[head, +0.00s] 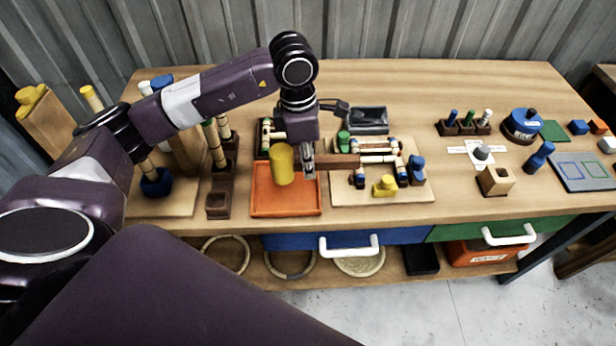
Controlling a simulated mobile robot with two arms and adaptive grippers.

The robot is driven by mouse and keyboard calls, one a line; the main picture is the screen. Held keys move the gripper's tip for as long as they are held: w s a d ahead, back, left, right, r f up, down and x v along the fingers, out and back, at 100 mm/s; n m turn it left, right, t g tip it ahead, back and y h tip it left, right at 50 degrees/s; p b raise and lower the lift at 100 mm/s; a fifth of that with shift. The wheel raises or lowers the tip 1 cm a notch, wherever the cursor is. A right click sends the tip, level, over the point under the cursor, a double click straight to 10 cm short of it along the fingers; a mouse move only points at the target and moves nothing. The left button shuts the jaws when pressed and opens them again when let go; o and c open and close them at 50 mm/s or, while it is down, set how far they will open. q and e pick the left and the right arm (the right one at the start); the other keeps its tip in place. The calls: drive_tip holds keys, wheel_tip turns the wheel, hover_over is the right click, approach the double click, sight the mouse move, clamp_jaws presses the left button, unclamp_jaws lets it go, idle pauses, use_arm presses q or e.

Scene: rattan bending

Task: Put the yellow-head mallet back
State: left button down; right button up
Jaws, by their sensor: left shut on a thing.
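The yellow-head mallet has a yellow cylindrical head (281,164) and a brown wooden handle (338,161). My left gripper (308,168) reaches down over the bench and is shut on the handle close to the head. The mallet lies roughly level, with its head to the left over the orange tray (285,211) and its handle pointing right over a light wooden board (380,198). I cannot tell how far above the tray it is. My right gripper is not in view.
The board carries yellow, blue and green clamp-like parts. A grey tray (368,117) stands behind. Brown holders (218,205) with bamboo rods stand left. A blue round tool (522,124) and a grey mat (584,172) lie right. The bench's back middle is clear.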

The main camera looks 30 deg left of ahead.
use_arm(q)
wheel_tip(320, 180, down, 7)
drive_tip(key=shift+f+p, duration=0.1)
drive_tip(key=shift+p, duration=0.55)
drive_tip(key=c, duration=1.8)
unclamp_jaws()
drive_tip(key=shift+f, duration=0.1)
